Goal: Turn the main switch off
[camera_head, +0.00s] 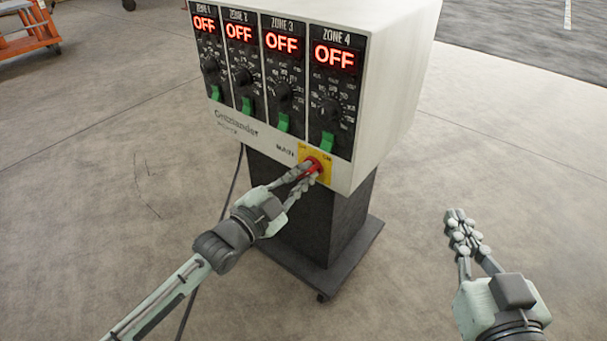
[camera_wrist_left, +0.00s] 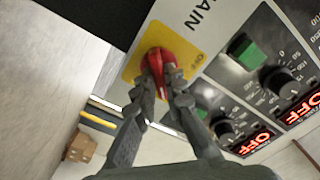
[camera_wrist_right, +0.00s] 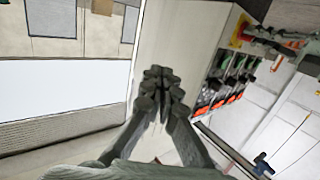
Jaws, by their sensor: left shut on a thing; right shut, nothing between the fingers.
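The main switch (camera_head: 313,164) is a red rotary knob on a yellow plate (camera_head: 325,176) at the lower right of the control box front. The fingers partly hide the knob. My right gripper (camera_head: 456,216) is shut and empty, out to the right of the box; it also shows in the right wrist view (camera_wrist_right: 160,82).
The control box (camera_head: 390,90) has several zone panels with red OFF displays and green switches. It stands on a dark pedestal (camera_head: 310,205) with a wheeled base. A cable hangs at its left. An orange cart (camera_head: 28,40) is at the far left. Floor around is clear.

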